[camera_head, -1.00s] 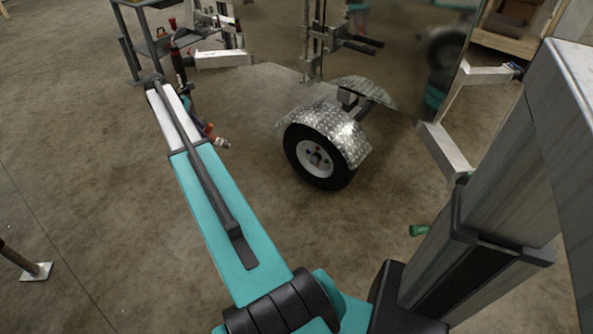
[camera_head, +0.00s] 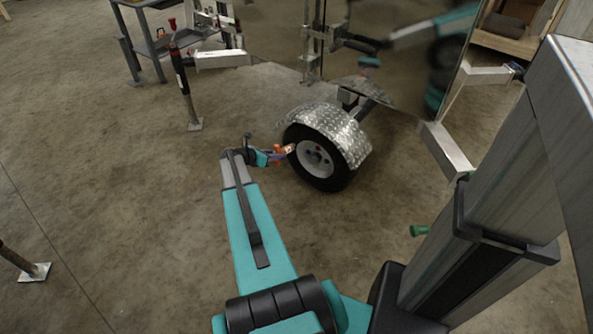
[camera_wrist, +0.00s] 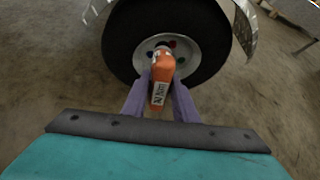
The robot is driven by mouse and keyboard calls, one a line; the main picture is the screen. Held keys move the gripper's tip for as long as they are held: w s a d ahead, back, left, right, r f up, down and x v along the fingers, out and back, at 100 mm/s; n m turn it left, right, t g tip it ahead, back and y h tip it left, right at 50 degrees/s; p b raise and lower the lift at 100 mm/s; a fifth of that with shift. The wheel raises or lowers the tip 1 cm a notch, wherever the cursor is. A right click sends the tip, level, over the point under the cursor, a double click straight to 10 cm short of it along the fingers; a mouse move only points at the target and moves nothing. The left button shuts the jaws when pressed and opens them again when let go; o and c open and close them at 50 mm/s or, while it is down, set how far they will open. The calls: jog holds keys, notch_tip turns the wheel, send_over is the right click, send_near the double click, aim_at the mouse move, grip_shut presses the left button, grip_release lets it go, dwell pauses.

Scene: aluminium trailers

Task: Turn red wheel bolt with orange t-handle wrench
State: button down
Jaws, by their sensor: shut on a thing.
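My gripper (camera_wrist: 160,98) is shut on the orange wrench (camera_wrist: 163,68), which sits between its two purple fingers and points toward the wheel in the wrist view. In the head view the orange wrench (camera_head: 287,150) shows small at the end of my arm, just left of the wheel. The trailer wheel (camera_head: 318,163) has a black tyre and a white rim under a diamond-plate fender. The red wheel bolt (camera_head: 319,149) is a small red spot near the top of the hub. In the wrist view the wrench hides part of the hub, and I cannot tell whether it touches a bolt.
The diamond-plate fender (camera_head: 335,126) covers the wheel's top. A metal jack stand (camera_head: 185,88) stands on the concrete at the left, near a grey table (camera_head: 160,40). A shiny trailer panel rises behind the wheel. The floor left of my arm is mostly clear.

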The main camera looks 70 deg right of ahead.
jog(key=s+d+f+n+t+h, duration=0.1)
jog(key=s+d+f+h, duration=0.1)
jog(key=s+f, duration=0.6)
jog(key=shift+d+f+n, duration=0.2)
jog(key=shift+d+n, duration=0.1)
jog(key=s+d+p, duration=0.1)
jog(key=d, duration=0.5)
jog(key=shift+s+d, duration=0.15)
jog(key=shift+s, duration=0.25)
dwell(1.0)
jog(key=shift+f+b, duration=0.1)
jog(key=shift+b, duration=0.7)
jog(key=m+t+b, duration=0.2)
jog(key=m+b, duration=0.1)
jog(key=b, duration=0.5)
jog(key=shift+s+f+h, duration=0.1)
jog(key=shift+h, duration=0.3)
jog(key=m+t+h+b, duration=0.1)
jog(key=m+b, duration=0.3)
jog(key=b, duration=1.2)
jog(key=shift+t+b, duration=0.35)
jog(key=shift+t, duration=0.45)
